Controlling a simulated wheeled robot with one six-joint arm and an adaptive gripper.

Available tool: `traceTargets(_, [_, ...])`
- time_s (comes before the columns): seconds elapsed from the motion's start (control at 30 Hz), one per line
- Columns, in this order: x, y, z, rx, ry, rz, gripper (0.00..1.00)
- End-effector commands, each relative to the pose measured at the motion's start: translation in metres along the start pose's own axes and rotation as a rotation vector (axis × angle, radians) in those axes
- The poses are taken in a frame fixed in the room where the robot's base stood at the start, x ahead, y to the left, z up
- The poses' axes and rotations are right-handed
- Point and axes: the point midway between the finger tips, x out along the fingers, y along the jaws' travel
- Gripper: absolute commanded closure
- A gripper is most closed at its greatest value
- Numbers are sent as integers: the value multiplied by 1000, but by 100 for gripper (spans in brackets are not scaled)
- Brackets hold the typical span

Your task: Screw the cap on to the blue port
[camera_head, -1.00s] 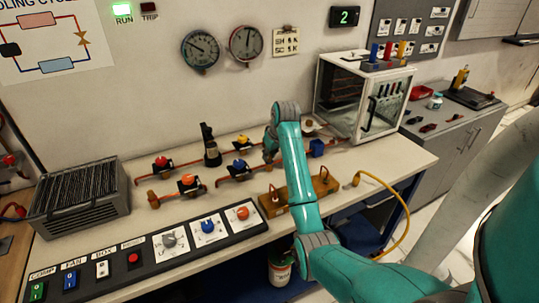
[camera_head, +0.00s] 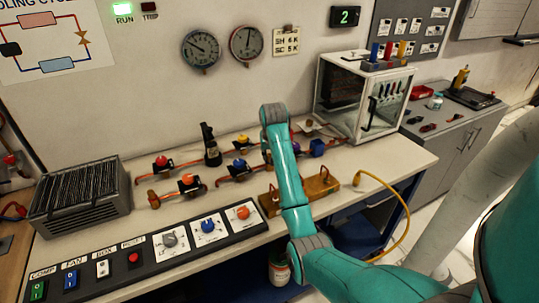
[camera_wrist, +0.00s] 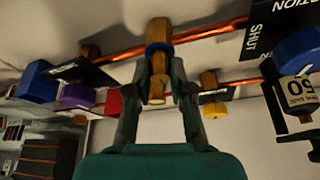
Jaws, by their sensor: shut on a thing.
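In the wrist view my gripper (camera_wrist: 159,84) is shut on the brass cap (camera_wrist: 157,78), one finger on each side of it. The blue port (camera_wrist: 158,49) shows as a blue ring on a brass fitting, at the far end of the cap. The cap is in line with the port and appears to meet it; I cannot tell whether the threads are engaged. In the head view my arm hides the gripper, the cap and the port.
A purple knob (camera_wrist: 77,95) and a red knob (camera_wrist: 112,102) lie left of my fingers, a yellow knob (camera_wrist: 214,110) to the right. A copper pipe (camera_wrist: 213,31) runs behind. In the head view a wooden block (camera_head: 322,186) stands near the bench's front.

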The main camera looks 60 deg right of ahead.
Motion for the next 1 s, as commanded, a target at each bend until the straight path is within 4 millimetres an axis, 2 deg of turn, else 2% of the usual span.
traceTargets(0.33, [0,3,0,26,0,14,100])
traceTargets(0.7, [1,3,0,376,0,159,100])
traceTargets(1.0, [0,6,0,436,1,185,100])
